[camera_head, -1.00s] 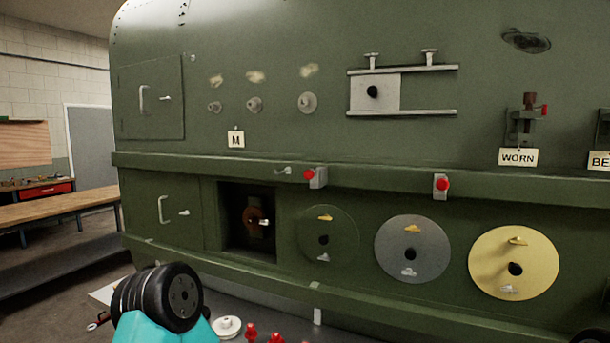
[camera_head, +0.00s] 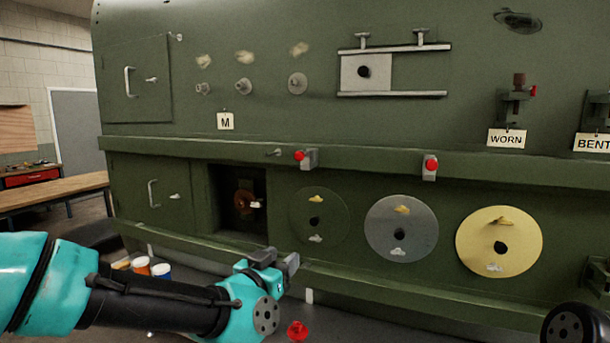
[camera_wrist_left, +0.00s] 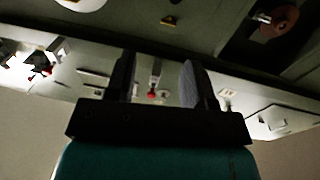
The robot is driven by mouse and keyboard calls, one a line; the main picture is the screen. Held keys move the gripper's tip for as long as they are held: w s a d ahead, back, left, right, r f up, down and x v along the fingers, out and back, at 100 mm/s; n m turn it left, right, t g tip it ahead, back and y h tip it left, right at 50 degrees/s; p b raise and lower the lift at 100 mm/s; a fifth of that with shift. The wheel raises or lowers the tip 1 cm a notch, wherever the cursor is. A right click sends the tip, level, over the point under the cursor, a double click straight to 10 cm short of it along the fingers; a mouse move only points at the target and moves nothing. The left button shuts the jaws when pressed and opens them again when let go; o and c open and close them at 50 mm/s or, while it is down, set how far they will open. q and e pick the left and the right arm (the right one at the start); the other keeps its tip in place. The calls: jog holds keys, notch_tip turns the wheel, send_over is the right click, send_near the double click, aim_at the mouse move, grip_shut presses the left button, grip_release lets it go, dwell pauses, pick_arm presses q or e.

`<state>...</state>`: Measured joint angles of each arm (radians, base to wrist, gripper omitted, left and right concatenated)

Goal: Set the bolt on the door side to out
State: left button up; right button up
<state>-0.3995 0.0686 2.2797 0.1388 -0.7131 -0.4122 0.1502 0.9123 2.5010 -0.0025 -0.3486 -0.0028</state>
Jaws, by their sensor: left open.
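Two bolt-like fittings with red knobs sit on the green ledge of the fuselage. The left one (camera_head: 305,158) is on the side nearer the doors, with a small grey rod (camera_head: 273,153) to its left. The right one (camera_head: 430,167) stands above the grey and yellow discs. My left gripper (camera_head: 290,263) is open and empty, in front of the panel, below the ledge and right of the dark recess. In the left wrist view its fingers (camera_wrist_left: 158,82) are apart, with a small red part (camera_wrist_left: 152,95) visible between them. My right gripper is not in view.
Two doors, an upper (camera_head: 138,80) and a lower (camera_head: 150,195), are at left. A dark recess (camera_head: 225,220) holds a rusty part. Round discs (camera_head: 402,228) line the lower panel. A red piece (camera_head: 297,330) and several small jars (camera_head: 141,266) are low in front.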

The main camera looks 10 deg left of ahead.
aim_at(298, 156)
pick_arm(q)
jog(key=s+r+t, duration=0.2)
jog(key=r, duration=0.5)
jog(key=s+a+r+n+t+y, duration=0.1)
jog(key=s+r+t, duration=0.1)
jog(key=r, duration=0.5)
jog(key=shift+s+a+t, duration=0.25)
jog(key=shift+s+t, duration=0.15)
jog(key=shift+s, duration=0.05)
jog(key=shift+w, duration=0.1)
jog(key=x, duration=1.7)
jog(key=shift+w+f, duration=0.1)
jog(key=shift+w, duration=0.05)
grip_shut()
